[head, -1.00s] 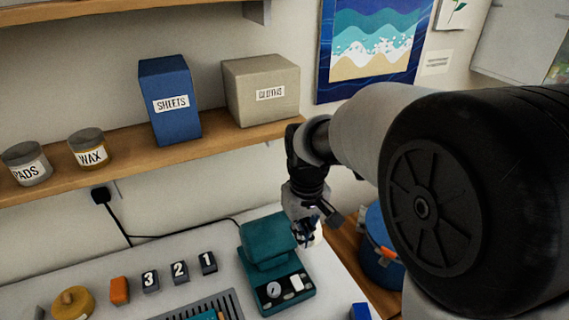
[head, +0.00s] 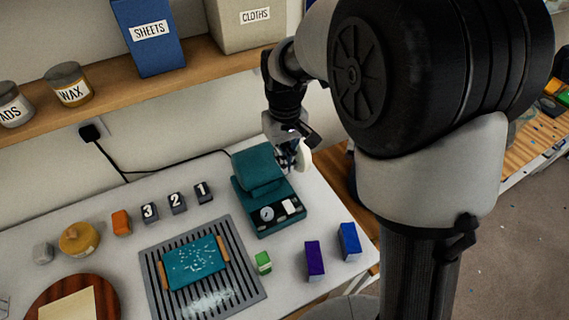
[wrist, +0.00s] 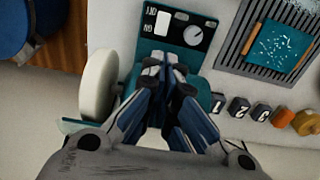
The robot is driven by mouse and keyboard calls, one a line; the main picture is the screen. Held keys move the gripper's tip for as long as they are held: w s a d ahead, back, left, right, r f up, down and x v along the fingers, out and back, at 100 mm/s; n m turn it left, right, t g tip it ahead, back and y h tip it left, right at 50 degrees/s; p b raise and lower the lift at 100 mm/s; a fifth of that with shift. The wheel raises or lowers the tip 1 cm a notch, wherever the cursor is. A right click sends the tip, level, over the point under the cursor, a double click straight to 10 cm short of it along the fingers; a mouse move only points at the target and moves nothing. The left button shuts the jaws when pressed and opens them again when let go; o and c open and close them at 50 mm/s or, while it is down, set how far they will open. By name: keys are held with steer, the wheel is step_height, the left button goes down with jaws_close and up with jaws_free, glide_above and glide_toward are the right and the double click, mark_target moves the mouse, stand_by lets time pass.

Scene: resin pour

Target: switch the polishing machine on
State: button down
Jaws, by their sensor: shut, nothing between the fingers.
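The polishing machine (head: 258,168) is a teal box on the white bench, with a dark front panel. The panel holds a round white dial (head: 267,214) and a white rocker switch (head: 288,206). The switch also shows in the wrist view (wrist: 162,23), beside the dial (wrist: 193,35). A white polishing wheel (wrist: 98,85) is on the machine's side; part of it shows in the head view (head: 305,157). My gripper (wrist: 165,65) is shut and empty, over the machine body just behind the panel. Whether its tips touch the machine I cannot tell. The switch's position is unclear.
A cord runs from the machine to a wall socket (head: 91,131). A grated tray (head: 254,284) with a teal piece, numbered blocks (head: 177,203) and small coloured blocks (head: 314,260) lie on the bench. A shelf (head: 108,96) hangs behind. A blue bin (wrist: 12,27) shows in the wrist view.

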steer(key=shift+r, duration=0.25)
step_height(320, 180, up, 14)
steer(key=s+p, duration=0.1)
steer(key=p, duration=0.4)
steer(key=shift+s+d+p, duration=0.35)
steer(key=shift+s+d, duration=0.05)
steer(key=shift+f, duration=0.1)
steer(key=s+d+f+m+t+b, duration=0.1)
steer(key=s+d+m+t+b, duration=0.1)
steer(key=s, duration=0.9)
steer(key=s+d+f+m+t+b, duration=0.2)
steer(key=s+d+b, duration=0.3)
steer(key=s, duration=0.6)
steer(key=shift+d+f+m+t, duration=0.3)
steer(key=shift+d, duration=0.85)
steer(key=shift+w, duration=0.1)
